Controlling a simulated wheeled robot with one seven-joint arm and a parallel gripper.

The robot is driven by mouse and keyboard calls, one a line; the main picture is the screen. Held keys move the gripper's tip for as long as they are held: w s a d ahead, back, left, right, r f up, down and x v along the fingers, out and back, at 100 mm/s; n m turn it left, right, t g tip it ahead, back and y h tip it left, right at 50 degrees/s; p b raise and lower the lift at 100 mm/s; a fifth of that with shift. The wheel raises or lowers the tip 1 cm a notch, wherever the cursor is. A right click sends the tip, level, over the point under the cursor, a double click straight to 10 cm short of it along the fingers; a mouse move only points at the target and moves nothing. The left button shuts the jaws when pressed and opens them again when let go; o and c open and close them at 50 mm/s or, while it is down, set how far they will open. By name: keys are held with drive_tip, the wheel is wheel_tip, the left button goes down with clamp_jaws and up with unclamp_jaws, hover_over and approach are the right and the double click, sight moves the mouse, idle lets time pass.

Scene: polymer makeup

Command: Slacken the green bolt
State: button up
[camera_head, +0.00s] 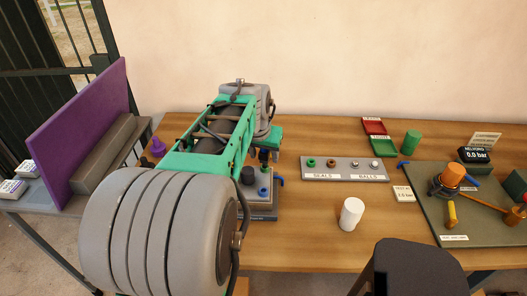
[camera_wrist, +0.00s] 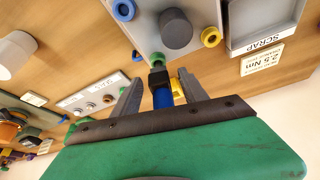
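The grey block (camera_head: 262,203) stands on the table under my arm, with a dark round knob (camera_wrist: 176,28) on top. In the wrist view, green (camera_wrist: 157,57) shows at the block's near edge, most likely the green bolt; it is partly covered by the black end of a blue shaft (camera_wrist: 162,98). My gripper (camera_wrist: 160,76) is at this edge, its two grey fingers apart on either side of the shaft with visible gaps. I cannot tell whether the black end touches the bolt.
A white cup (camera_head: 351,214) and a seals-and-balls rack (camera_head: 343,174) stand to the right. A green mat (camera_head: 440,215) lies farther right.

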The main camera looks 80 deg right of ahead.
sight(264, 153)
clamp_jaws()
idle(0.3)
drive_tip(key=shift+r, duration=0.25)
drive_tip(key=shift+r+p, duration=0.3)
drive_tip(key=shift+r, duration=0.15)
idle(0.4)
drive_tip(key=shift+r+p, duration=1)
drive_tip(key=shift+r, duration=0.4)
